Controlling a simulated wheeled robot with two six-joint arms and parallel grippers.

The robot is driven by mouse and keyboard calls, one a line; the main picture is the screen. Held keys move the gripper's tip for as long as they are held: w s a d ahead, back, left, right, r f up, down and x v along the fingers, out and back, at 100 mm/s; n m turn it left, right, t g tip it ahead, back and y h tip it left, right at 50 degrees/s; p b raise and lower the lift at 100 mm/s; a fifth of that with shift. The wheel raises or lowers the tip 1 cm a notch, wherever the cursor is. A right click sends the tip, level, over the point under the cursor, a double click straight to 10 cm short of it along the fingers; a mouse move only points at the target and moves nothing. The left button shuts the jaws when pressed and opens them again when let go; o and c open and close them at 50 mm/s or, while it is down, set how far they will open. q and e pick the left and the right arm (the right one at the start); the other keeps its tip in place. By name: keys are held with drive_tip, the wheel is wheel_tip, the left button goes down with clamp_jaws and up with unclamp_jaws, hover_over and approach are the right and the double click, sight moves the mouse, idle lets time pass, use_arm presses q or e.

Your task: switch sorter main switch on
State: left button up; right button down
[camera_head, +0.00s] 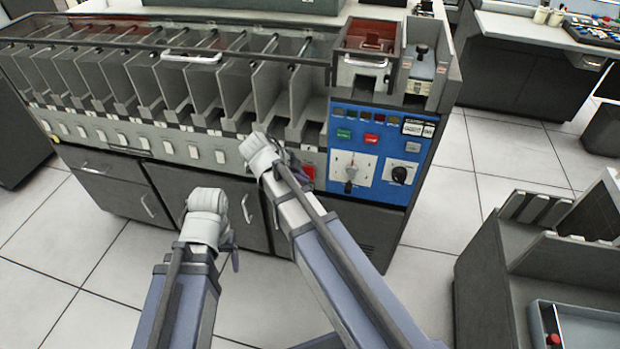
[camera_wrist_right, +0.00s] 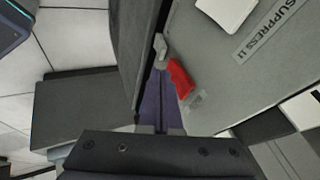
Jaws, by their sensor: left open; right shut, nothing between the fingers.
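The sorter (camera_head: 240,150) is a long grey machine with a blue control panel (camera_head: 375,205) at its right end. On the panel a lever switch on a white plate (camera_head: 351,173) stands left of a black rotary knob (camera_head: 399,174). I cannot read which is marked main. A red part (camera_head: 308,172) sits left of the panel; a red part (camera_wrist_right: 180,78) also shows in the right wrist view. My right gripper (camera_wrist_right: 160,108) is shut and empty near it; contact is unclear. My left gripper (camera_head: 233,250) is open, mostly hidden by its wrist, in front of the lower doors.
Green (camera_head: 344,134) and red (camera_head: 372,139) buttons sit above the lever switch. A row of white switches (camera_head: 167,147) runs along the sorter front. A dark desk unit (camera_head: 500,280) stands at the right. Tiled floor (camera_head: 430,250) is free between it and the sorter.

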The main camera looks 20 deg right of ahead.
drive_tip(key=shift+w, duration=0.15)
drive_tip(key=shift+w+d+f, duration=0.15)
drive_tip(key=shift+w+d, duration=0.05)
idle(0.3)
drive_tip(key=shift+r, duration=0.2)
